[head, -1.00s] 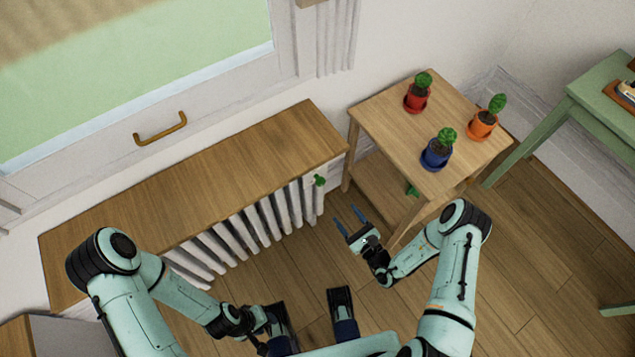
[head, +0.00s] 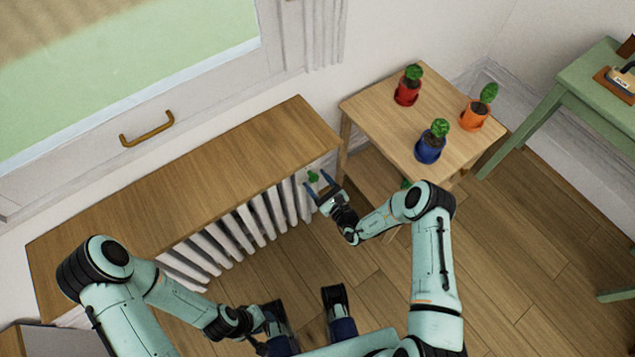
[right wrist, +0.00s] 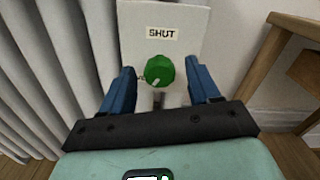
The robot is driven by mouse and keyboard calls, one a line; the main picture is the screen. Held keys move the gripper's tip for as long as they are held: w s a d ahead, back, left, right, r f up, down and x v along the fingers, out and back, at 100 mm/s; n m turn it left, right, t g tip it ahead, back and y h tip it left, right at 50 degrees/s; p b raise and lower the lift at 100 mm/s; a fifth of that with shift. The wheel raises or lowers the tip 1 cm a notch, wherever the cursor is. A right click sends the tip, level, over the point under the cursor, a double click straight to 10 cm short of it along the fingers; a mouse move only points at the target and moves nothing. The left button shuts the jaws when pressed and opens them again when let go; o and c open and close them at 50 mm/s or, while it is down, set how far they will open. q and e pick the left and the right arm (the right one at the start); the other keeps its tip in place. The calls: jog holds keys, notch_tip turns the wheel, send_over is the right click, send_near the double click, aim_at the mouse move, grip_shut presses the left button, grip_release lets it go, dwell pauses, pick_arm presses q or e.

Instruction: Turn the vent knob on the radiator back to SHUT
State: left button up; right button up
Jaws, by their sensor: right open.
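The radiator (head: 250,219) is white and ribbed under a wooden top. Its round green vent knob (right wrist: 159,71) is in front of a pale plate with a SHUT label (right wrist: 162,33) above it. A white mark on the knob points down and to the left, away from the label.
A small wooden table (head: 375,105) with red, blue and orange cactus pots stands close right of the radiator. One leg is near my right gripper. A green table (head: 590,90) is at the far right. Wooden floor (head: 500,270) is open at the right.

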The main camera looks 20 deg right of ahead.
jog(key=c, duration=1)
jog(key=shift+c, duration=0.2)
